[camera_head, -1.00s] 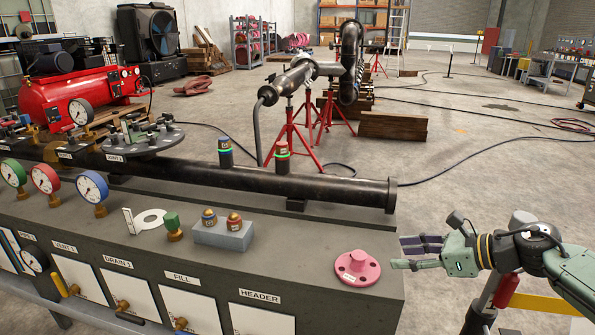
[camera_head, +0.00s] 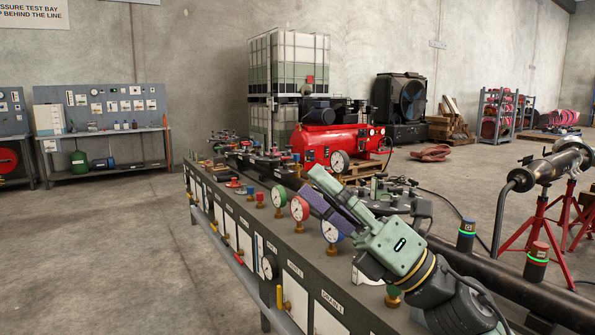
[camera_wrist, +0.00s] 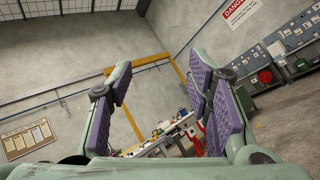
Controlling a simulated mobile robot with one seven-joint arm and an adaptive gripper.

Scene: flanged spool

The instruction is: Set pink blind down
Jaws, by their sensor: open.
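The pink blind is not in either current view; the right end of the bench, where it lay a second ago, is out of the head view.
Open floor (camera_head: 110,260) lies to the left.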

